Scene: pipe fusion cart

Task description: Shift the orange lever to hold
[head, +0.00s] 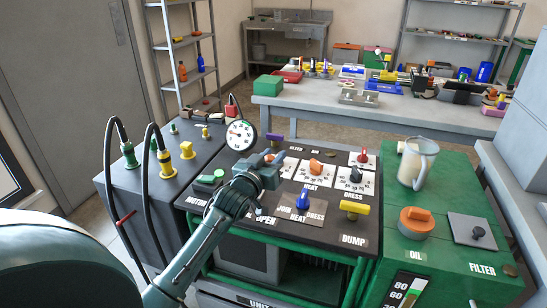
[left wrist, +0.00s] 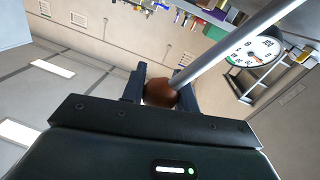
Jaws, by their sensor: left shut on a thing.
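My left gripper (head: 268,166) reaches over the left part of the dark control panel (head: 270,226), above the OPEN label. In the left wrist view its two fingers (left wrist: 160,92) are closed around a brown-orange ball knob (left wrist: 160,94), which I take to be the orange lever's end. A grey rod (left wrist: 225,45) runs up and right from beside the ball. In the head view the gripper hides most of the lever, and I see no readable HOLD label. My right gripper is not in view.
A round gauge (head: 241,135) stands just behind the gripper. On the panel are an orange dial knob (head: 315,166), a blue knob (head: 303,200), a yellow DUMP handle (head: 354,208) and a red lever (head: 361,155). A clear jug (head: 415,164) stands on the green cabinet to the right.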

